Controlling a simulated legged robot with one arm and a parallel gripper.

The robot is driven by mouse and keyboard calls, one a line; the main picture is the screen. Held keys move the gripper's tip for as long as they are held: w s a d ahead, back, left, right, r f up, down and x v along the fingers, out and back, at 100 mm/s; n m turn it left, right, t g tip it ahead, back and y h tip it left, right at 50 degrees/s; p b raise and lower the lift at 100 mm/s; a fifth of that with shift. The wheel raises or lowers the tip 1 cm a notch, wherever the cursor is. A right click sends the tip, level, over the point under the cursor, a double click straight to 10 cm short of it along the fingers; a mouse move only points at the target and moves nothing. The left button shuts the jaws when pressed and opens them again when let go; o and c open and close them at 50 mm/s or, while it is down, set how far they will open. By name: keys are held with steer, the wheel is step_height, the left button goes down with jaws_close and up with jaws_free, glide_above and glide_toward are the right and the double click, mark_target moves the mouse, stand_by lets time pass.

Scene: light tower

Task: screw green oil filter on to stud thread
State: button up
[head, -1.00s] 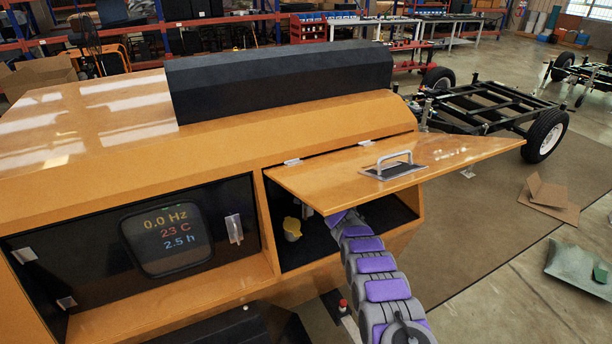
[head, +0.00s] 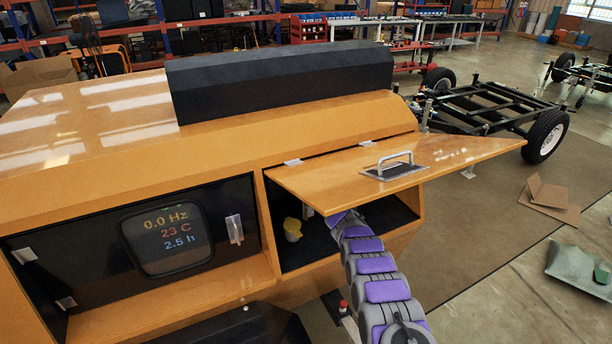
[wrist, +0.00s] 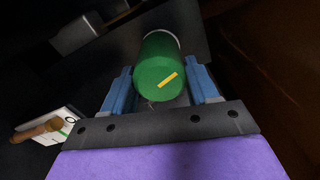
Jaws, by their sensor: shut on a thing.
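The green oil filter (wrist: 160,72) shows in the wrist view as a cylinder with a yellow mark on its near end. It lies between the two blue fingers of my gripper (wrist: 162,88), which are shut on it. The filter's far end has a pale rim and points into the dark compartment. The stud thread is hidden from both views. In the head view my purple and grey arm reaches into the open compartment (head: 292,262) under the raised orange door (head: 330,185); the gripper and filter are hidden there.
A yellow-topped part (head: 292,229) stands inside the compartment, left of my arm. The door with its metal handle (head: 394,166) overhangs the arm closely. In the wrist view a white box and a brown rod-like thing (wrist: 38,130) lie at lower left. A display panel (head: 167,238) is left.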

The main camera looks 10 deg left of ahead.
steer(key=m, duration=0.2)
steer(key=r+m, duration=0.1)
steer(key=m, duration=0.1)
steer(key=shift+m, duration=0.4)
steer(key=o, duration=0.8)
steer(key=shift+w+f, duration=0.1)
steer(key=o, duration=0.5)
steer(key=shift+f, duration=0.2)
steer(key=shift+c, duration=0.2)
steer(key=shift+f, duration=0.1)
